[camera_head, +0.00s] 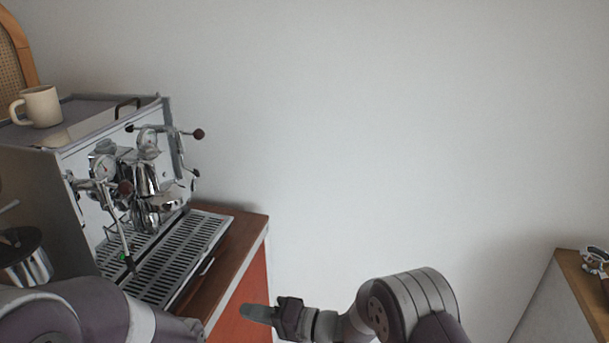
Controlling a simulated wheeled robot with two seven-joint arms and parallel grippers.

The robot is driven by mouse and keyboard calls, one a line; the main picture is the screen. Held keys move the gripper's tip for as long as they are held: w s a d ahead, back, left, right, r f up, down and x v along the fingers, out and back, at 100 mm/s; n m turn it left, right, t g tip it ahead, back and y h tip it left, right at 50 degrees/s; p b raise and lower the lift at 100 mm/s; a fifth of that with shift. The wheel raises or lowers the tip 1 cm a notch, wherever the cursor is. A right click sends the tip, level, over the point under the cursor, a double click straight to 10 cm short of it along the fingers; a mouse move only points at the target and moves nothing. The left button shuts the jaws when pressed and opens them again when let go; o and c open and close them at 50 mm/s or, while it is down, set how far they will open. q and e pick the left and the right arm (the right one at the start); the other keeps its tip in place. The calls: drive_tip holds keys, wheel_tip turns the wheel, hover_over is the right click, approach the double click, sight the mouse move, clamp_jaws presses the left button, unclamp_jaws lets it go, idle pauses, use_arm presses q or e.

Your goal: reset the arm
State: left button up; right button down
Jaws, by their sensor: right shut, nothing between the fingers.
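My right arm comes in from the bottom middle of the head view. Its gripper (258,314) points left and is shut, with nothing between the fingers. It is in front of the orange side of the cart, apart from the coffee machine. My left arm shows at the bottom left, in front of the coffee machine. The left gripper is outside the picture.
A chrome coffee machine (72,171) stands on the wooden-topped cart (250,227) at left, with a slotted drip tray (180,262). A cream mug (41,105) sits on top of it. Another wooden-topped unit (575,270) is at far right. The middle is clear before a plain wall.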

drive_tip(key=w+d+f+n+t+h, duration=0.2)
drive_tip(key=d+f+t+h, duration=0.1)
drive_tip(key=d+f+h, duration=0.7)
drive_tip(key=s+d+r+n+g+h+p, duration=0.1)
drive_tip(key=s+d+r+g+h+p, duration=0.2)
drive_tip(key=d, duration=0.7)
drive_tip(key=s+d+r+m+g+h+p, duration=0.1)
drive_tip(key=s+d+r, duration=0.4)
drive_tip(key=s, duration=0.4)
drive_tip(key=s+d+r+m+g+h+p, duration=0.1)
drive_tip(key=s+d+r+h, duration=0.1)
drive_tip(key=s+d+r, duration=0.4)
drive_tip(key=s+d, duration=0.1)
drive_tip(key=s, duration=0.2)
drive_tip(key=shift+r+g, duration=0.2)
drive_tip(key=shift+g, duration=0.2)
